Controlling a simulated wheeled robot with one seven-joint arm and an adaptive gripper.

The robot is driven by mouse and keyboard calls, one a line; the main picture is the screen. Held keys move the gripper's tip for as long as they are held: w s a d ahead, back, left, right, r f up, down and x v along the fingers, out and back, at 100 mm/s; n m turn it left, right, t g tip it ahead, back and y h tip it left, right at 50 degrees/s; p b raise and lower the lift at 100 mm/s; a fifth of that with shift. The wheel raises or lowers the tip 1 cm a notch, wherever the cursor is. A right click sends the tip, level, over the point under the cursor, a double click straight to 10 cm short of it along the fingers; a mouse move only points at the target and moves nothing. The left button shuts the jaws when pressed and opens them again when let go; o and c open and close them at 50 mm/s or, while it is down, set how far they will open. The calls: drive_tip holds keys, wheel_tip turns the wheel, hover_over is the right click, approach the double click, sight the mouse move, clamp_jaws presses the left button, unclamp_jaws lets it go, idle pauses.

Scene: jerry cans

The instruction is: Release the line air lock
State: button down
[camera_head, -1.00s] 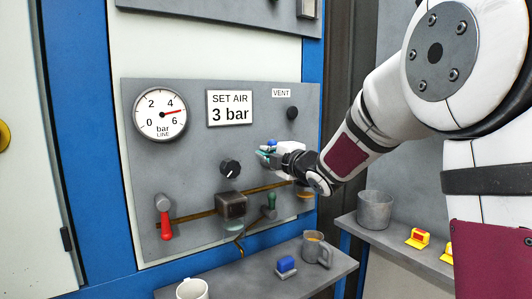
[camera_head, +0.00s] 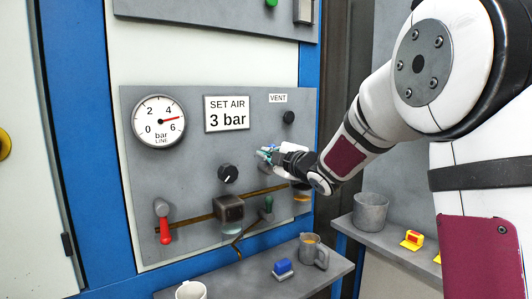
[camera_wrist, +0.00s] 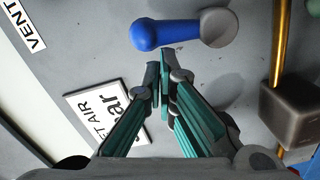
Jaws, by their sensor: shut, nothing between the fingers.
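A blue-handled lever (camera_wrist: 170,32) with a grey round pivot lies at the top of the wrist view, against the grey panel (camera_head: 140,180). In the head view my gripper (camera_head: 266,155) largely hides this lever, right of the black knob (camera_head: 228,173). My gripper (camera_wrist: 161,75) is shut and empty, its teal fingertips just below the blue handle in the wrist view; I cannot tell whether they touch it. The line gauge (camera_head: 159,121) reads about 5 bar. A sign (camera_head: 227,113) says SET AIR 3 bar. No part is labelled as the air lock.
A black button (camera_head: 289,117) sits under the VENT label. Mugs and a blue block (camera_head: 283,267) stand on the shelf below.

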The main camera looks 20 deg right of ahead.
drive_tip(key=w+d+f+m+p, duration=0.2)
drive_tip(key=d+m+p, duration=0.5)
drive_tip(key=m+p, duration=0.3)
drive_tip(key=m, duration=0.3)
drive_tip(key=shift+w+g+y, duration=0.15)
drive_tip(key=shift+g+y, duration=0.15)
drive_tip(key=shift+y, duration=0.1)
drive_tip(key=shift+d+f, duration=0.1)
drive_tip(key=shift+d, duration=0.05)
idle(0.4)
